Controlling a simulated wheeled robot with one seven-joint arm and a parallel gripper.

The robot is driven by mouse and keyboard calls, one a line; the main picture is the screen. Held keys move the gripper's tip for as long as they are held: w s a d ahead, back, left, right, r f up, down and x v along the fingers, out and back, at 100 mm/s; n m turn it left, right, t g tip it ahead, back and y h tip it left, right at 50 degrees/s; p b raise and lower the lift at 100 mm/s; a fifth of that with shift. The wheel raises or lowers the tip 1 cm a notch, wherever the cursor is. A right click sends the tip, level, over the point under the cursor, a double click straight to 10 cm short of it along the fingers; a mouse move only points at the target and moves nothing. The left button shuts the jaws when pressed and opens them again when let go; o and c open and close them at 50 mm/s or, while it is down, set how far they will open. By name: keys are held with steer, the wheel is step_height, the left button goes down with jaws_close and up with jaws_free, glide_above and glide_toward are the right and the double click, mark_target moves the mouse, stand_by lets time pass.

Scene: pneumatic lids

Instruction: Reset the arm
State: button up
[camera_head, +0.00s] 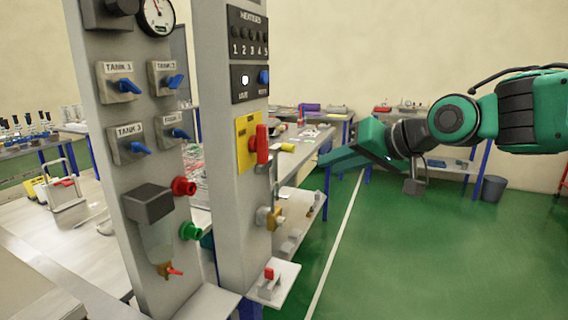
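My arm reaches in from the right side of the head view, green and black. Its end, with my gripper (345,157), points left toward the grey control panel (228,220) and hangs in the air to the right of it, apart from it. The fingers are seen from the side, so I cannot tell whether they are open or shut. No held object shows.
The panels carry blue tank valves (128,86), a red switch on a yellow plate (249,142), a gauge (157,15) and red and green knobs. A workbench (30,240) is at left; benches stand behind. Green floor (420,260) is clear at right, with a bin (492,189).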

steer(key=s+d+f+m+g+h, duration=0.25)
steer(key=s+d+f, duration=0.35)
steer(key=d, duration=0.5)
steer(key=s+d+f+m+g+h, duration=0.1)
steer(key=s+d+f+h, duration=0.3)
steer(key=d+f, duration=0.5)
steer(key=s+d+f+m+g, duration=0.1)
steer(key=s+d+f+g, duration=0.1)
steer(key=s, duration=0.4)
steer(key=s+d+f+m+g, duration=0.1)
steer(key=s+d+f+g, duration=0.1)
steer(key=s+d, duration=0.2)
steer(key=s+d+f+m+g, duration=0.1)
steer(key=s+d+f+g, duration=0.1)
steer(key=s, duration=0.8)
steer(key=shift+s+d+f+m+h, duration=0.2)
steer(key=shift+d+f+m+h, duration=0.3)
steer(key=shift+d, duration=0.5)
steer(key=shift+f, duration=0.1)
steer(key=shift+w+f, duration=0.25)
steer(key=shift+w, duration=0.4)
steer(key=shift+r, duration=0.1)
